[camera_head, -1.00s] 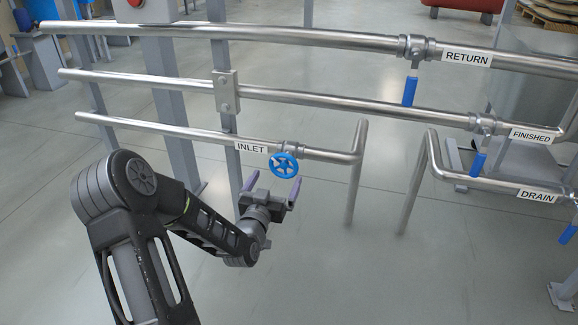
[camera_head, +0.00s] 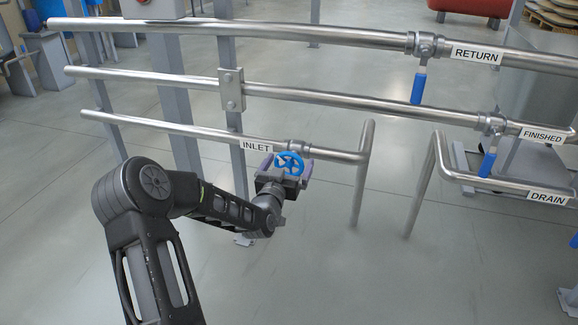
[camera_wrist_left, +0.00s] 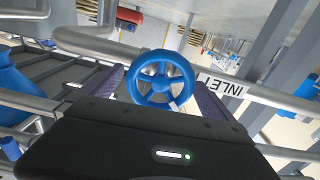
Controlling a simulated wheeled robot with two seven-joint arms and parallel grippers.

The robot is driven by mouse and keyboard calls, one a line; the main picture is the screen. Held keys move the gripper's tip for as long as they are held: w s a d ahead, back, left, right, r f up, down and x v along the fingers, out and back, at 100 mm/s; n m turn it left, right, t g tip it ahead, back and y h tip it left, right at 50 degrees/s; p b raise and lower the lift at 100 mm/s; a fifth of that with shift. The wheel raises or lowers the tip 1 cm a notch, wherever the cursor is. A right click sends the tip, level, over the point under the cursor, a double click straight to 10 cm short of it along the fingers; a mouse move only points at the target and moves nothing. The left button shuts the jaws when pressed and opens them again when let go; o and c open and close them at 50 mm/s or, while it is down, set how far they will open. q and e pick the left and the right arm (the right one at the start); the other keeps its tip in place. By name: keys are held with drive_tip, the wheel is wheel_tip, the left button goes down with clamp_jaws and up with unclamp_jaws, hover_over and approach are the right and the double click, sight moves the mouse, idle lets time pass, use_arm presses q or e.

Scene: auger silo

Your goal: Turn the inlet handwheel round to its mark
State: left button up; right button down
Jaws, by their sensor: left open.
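The inlet handwheel (camera_head: 289,163) is a small blue spoked wheel on a valve in the lowest pipe, just right of the INLET label (camera_head: 256,147). My left gripper (camera_head: 286,166) is open, with one finger on each side of the wheel in the head view. In the left wrist view the handwheel (camera_wrist_left: 160,79) sits between the two purple-grey fingers, with the INLET label (camera_wrist_left: 226,87) to its right. I cannot tell whether the fingers touch the rim. My right gripper does not show.
The RETURN pipe (camera_head: 330,35) and FINISHED pipe (camera_head: 380,103) run above the inlet pipe, with blue lever handles (camera_head: 418,88) on their valves. The DRAIN pipe (camera_head: 490,184) is at the right. Grey posts stand behind. The floor in front is clear.

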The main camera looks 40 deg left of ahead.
use_arm(q)
drive_tip(key=c, duration=1.3)
drive_tip(key=shift+n, duration=0.4)
drive_tip(key=n, duration=0.5)
drive_tip(key=shift+a+f, duration=0.1)
drive_tip(key=n, duration=0.5)
drive_tip(key=shift+n+b, duration=0.3)
drive_tip(key=shift+b, duration=0.1)
drive_tip(key=n, duration=0.5)
drive_tip(key=shift+s+f, duration=0.1)
drive_tip(key=shift+f, duration=0.05)
drive_tip(key=n, duration=0.6)
drive_tip(key=shift+f+p, duration=0.1)
drive_tip(key=shift+p, duration=0.25)
